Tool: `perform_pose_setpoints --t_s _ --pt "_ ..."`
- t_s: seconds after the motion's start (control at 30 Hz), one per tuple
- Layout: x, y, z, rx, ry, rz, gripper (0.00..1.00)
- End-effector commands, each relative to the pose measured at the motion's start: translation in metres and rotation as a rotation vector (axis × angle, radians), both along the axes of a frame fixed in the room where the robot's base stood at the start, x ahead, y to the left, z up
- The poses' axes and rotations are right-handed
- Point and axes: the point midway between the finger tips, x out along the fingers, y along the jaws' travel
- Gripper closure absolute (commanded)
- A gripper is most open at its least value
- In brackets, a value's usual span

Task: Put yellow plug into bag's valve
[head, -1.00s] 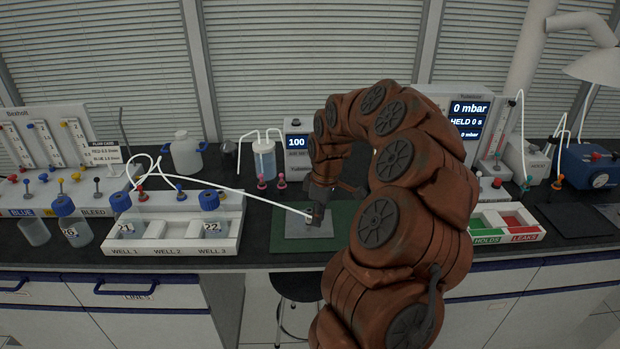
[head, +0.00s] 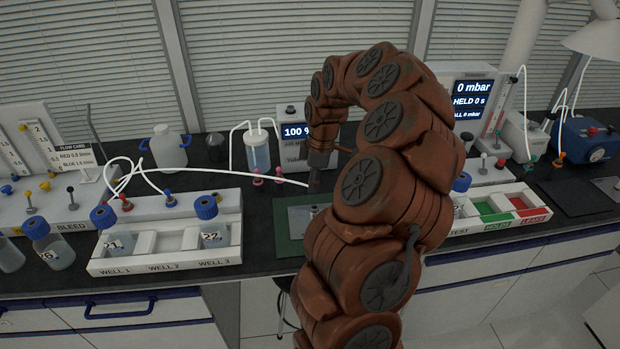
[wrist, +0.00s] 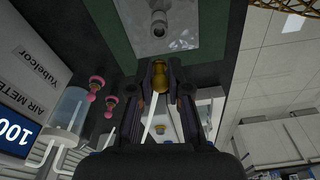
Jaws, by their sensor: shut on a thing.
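My gripper (head: 315,188) is shut on the yellow plug (wrist: 160,76), which shows between the two fingertips in the wrist view. A white tube (head: 240,177) runs from the left to my gripper. The silvery bag (head: 299,224) lies flat on a green mat (head: 288,247), partly behind my arm in the head view. In the wrist view the bag (wrist: 190,30) is at the top, and its grey valve (wrist: 157,20) stands up from it. The plug is apart from the valve, with the gripper above the bag. The plug is hidden in the head view.
A white well rack (head: 165,265) with blue-capped bottles stands to the left. A tray with green and red sections (head: 500,224) is at the right. My arm hides the bench between.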

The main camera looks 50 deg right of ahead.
Motion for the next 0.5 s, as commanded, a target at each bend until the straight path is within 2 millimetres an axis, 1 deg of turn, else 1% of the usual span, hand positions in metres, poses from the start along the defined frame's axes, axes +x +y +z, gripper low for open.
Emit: perform_pose_setpoints --t_s 0.17,0.5 --pt "-0.003 -0.003 -0.013 0.000 0.003 -0.008 1.00" --pt "-0.002 -0.002 -0.040 0.001 0.001 -0.005 1.00"
